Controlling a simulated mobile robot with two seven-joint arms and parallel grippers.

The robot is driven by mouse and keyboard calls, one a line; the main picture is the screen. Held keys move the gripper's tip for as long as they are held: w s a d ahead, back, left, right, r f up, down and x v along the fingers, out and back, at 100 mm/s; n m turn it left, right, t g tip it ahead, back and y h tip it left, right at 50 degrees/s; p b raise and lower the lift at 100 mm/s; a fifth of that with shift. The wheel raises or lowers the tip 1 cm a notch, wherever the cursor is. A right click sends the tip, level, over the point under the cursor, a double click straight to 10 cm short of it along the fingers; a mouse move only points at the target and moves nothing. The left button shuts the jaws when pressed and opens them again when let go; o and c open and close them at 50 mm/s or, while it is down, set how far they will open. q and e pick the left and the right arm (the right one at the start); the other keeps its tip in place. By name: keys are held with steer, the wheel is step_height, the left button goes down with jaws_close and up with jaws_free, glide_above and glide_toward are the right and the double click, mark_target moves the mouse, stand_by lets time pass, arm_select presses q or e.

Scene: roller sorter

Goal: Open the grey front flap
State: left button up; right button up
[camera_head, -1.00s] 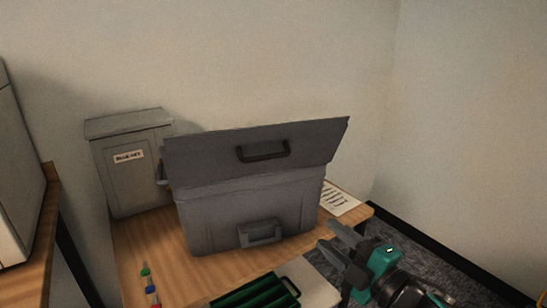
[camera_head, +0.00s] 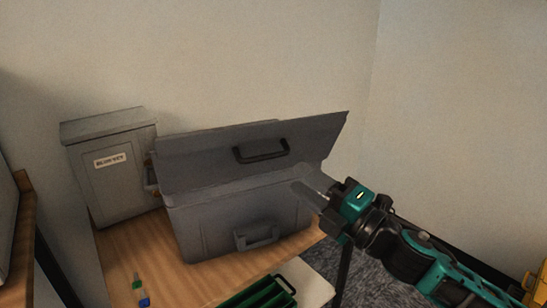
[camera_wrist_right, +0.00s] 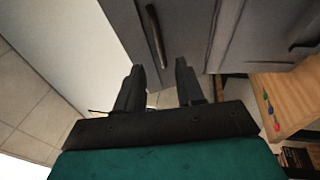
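A grey box-shaped unit (camera_head: 205,228) stands on the wooden table. A grey flap-like panel (camera_head: 205,158) with a dark bar handle (camera_head: 261,151) slopes across its upper front. A second, grey handle (camera_head: 256,236) sits low on the front face. I cannot tell how the panel is hinged. My right gripper (camera_head: 308,190) is at the unit's right side, below and right of the dark handle. In the right wrist view its fingers (camera_wrist_right: 159,66) are apart with nothing between them; the panel's handle (camera_wrist_right: 153,36) lies ahead of them, not touching. My left gripper is out of view.
A grey cabinet (camera_head: 117,187) with a small label stands at the left. Walls close off the back and right.

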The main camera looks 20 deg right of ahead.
mark_target(270, 158)
steer(key=p+x, duration=0.1)
steer(key=x, duration=0.7)
steer(key=shift+w, duration=0.1)
jaws_close()
stand_by(1.4)
